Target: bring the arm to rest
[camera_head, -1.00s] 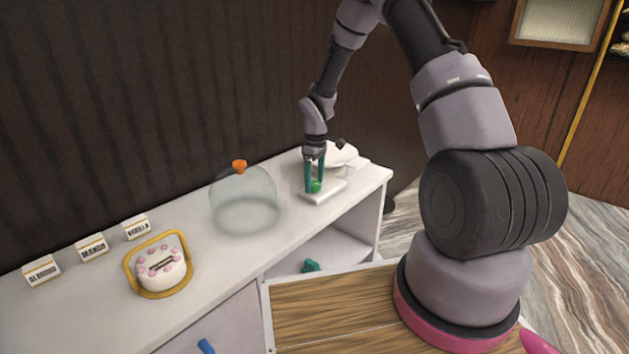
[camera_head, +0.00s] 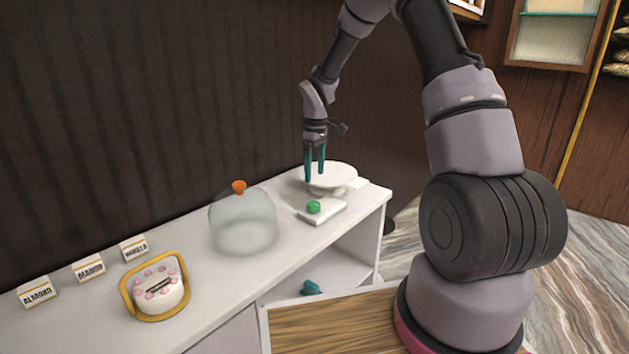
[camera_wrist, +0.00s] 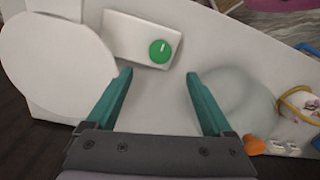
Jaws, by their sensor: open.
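My gripper (camera_head: 315,171) hangs above the right part of the white counter, with its teal fingers apart and nothing between them. In the wrist view my gripper (camera_wrist: 160,88) also shows wide apart and empty. A small green round thing (camera_head: 313,207) sits on a white flat block (camera_head: 327,212) just below and in front of the fingertips, apart from them. The green thing (camera_wrist: 160,51) also shows in the wrist view, beyond the fingertips.
A round white plate or pan (camera_head: 330,176) is right beside the gripper. A clear dome (camera_head: 243,222) with an orange knob stands left of it. Farther left are a cake in a gold-handled holder (camera_head: 187,297) and label cards (camera_head: 89,270). A dark wall (camera_head: 150,110) rises behind the counter.

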